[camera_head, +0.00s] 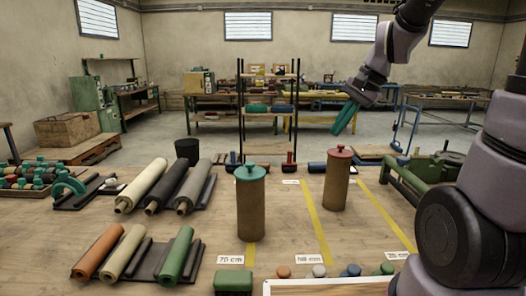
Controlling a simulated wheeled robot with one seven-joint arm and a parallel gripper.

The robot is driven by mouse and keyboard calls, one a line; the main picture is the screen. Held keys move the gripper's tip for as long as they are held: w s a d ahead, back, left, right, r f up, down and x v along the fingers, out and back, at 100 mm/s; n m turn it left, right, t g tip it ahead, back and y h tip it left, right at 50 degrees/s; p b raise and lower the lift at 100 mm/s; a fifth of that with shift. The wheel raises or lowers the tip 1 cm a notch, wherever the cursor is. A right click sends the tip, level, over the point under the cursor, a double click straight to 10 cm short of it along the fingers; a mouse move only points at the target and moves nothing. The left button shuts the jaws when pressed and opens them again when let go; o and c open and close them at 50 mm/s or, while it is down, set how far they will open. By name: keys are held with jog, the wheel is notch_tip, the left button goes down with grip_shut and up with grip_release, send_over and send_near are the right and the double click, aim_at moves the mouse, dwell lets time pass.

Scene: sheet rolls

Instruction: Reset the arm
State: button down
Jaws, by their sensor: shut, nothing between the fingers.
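My gripper (341,130) hangs from my raised arm at the upper right of the view, with its teal fingers pointing down and to the left. It is shut and empty, well above the workbench (135,259). Below it, a tall brown cylinder with a red lid (337,180) stands upright, apart from the gripper. Another brown cylinder with a teal lid (251,205) stands upright nearer and to the left. Links of my arm fill the right side.
Cream and dark rolls (142,186) lie on a rack at left; orange, beige and green rolls (176,255) lie nearer. A dark cup (187,151), a green block (233,281) and a green frame (412,186) also stand on the bench. Yellow strips (318,225) cross clear wood.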

jog(key=s+d+r+n+t+h, duration=0.2)
jog(key=s+d+r+n+t, duration=0.2)
jog(key=s+r, duration=0.5)
jog(key=shift+s+d+h, duration=0.3)
jog(key=shift+s+d, duration=0.25)
jog(key=shift+s, duration=1.1)
